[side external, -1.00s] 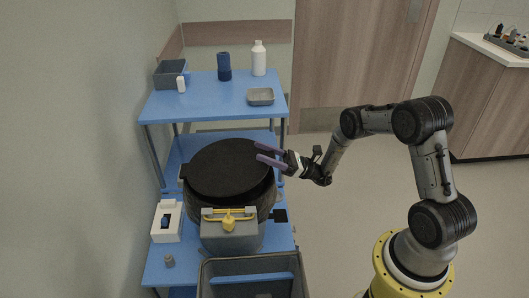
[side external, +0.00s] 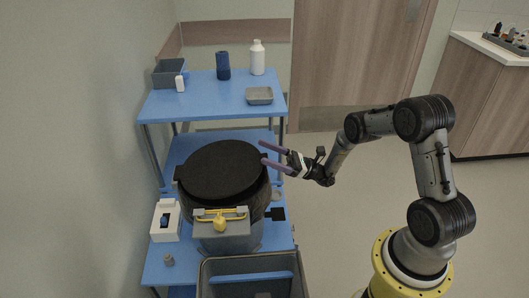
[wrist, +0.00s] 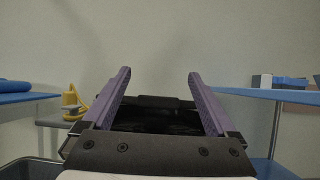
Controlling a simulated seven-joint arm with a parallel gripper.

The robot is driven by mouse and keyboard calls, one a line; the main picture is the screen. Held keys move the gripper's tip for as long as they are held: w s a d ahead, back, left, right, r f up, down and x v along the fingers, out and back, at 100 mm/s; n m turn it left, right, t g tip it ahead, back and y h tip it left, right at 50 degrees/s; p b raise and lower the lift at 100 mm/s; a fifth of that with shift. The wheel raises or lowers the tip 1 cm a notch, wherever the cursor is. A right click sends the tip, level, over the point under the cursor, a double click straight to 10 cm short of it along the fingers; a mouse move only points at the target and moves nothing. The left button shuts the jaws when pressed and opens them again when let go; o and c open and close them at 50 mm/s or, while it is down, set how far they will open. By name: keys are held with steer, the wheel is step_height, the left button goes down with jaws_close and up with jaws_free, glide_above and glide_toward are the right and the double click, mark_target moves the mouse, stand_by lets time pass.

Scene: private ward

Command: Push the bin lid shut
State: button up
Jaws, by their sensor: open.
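The bin (side external: 245,205) is a dark round drum on the lower blue shelf, with a grey box and a yellow bar on its front. Its black round lid (side external: 222,170) covers the top; whether it is fully closed I cannot tell. My gripper (side external: 263,152) is open and empty, its two purple fingers pointing left at the lid's right edge. Contact is not clear. In the wrist view the dark lid (wrist: 150,115) shows low between the spread fingers, and the yellow bar (wrist: 72,100) is at the left.
A grey tub (side external: 250,275) is in front. The upper shelf (side external: 205,98) holds bottles and trays behind. Floor at right is clear.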

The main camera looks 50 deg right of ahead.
step_height(320, 180, up, 5)
steer(key=s+d, duration=0.2)
steer(key=shift+r, duration=0.2)
stand_by(0.6)
